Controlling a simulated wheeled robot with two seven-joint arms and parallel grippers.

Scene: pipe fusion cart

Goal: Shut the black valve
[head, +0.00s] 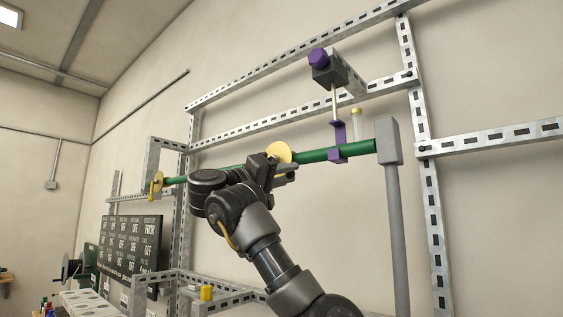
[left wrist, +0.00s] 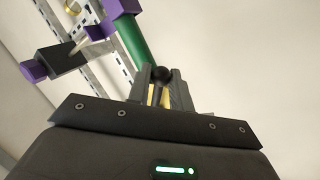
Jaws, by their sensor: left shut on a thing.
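My left gripper (head: 284,172) is up at the green pipe (head: 312,156), just beside a yellow disc (head: 280,151) on it. In the left wrist view its two grey fingers (left wrist: 165,92) are closed around a part with a round black knob (left wrist: 160,74), which looks like the black valve's handle. The knob sticks out past the fingertips. The green pipe also shows in the left wrist view (left wrist: 130,38), running away behind the fingers. In the head view the gripper and wrist hide the valve, so its angle to the pipe cannot be told. My right gripper is not in view.
A purple clamp (head: 338,138) hangs on the pipe from a dark block with a purple knob (head: 318,58). A grey post (head: 396,215) stands at the pipe's right end. Slotted metal rails (head: 432,200) frame the wall. A dark board (head: 130,248) stands lower left.

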